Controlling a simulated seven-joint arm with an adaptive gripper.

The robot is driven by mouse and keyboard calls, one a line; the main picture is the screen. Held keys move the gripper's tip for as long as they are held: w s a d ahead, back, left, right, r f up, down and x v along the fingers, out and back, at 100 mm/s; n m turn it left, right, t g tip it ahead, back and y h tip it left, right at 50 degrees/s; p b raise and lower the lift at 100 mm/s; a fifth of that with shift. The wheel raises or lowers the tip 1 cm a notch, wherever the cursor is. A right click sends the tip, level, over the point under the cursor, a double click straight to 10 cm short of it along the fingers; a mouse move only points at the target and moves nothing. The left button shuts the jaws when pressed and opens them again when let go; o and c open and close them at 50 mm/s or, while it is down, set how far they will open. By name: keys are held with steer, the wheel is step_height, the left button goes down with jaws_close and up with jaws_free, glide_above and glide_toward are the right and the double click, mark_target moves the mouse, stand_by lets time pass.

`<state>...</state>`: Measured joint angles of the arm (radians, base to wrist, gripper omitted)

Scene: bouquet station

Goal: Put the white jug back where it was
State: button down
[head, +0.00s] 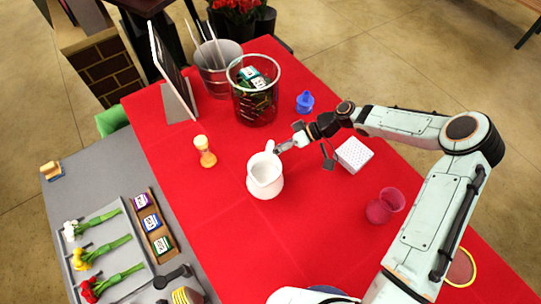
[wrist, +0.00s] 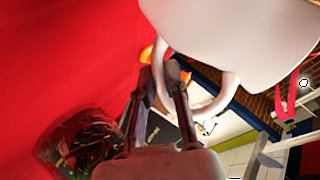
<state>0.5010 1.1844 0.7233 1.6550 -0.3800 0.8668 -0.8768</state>
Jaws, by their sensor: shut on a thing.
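The white jug (head: 265,178) is near the middle of the red tablecloth, upright or nearly so, with its open top facing up. My gripper (head: 281,147) reaches in from the right and is shut on the jug's handle. In the wrist view the jug's smooth white body (wrist: 235,35) fills the top, and my gripper's two fingers (wrist: 165,72) are at the looped handle. I cannot tell whether the jug's base touches the cloth.
An orange hourglass (head: 205,151) stands left of the jug. A glass container (head: 254,108), a blue object (head: 305,102), a white dotted box (head: 354,155) and a pink cup (head: 385,205) are around it. The cloth in front of the jug is clear. A flower tray (head: 120,262) lies on the grey table.

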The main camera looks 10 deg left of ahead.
steer(key=shift+w+a+f, duration=0.25)
steer(key=shift+w+f, duration=0.2)
steer(key=shift+f, duration=0.15)
steer(key=shift+w+a+f, duration=0.1)
steer(key=shift+w+f, duration=0.1)
steer(key=shift+f, duration=1.55)
steer(key=c, duration=1.2)
jaws_free()
steer(key=shift+f, duration=0.15)
steer(key=shift+o, duration=0.2)
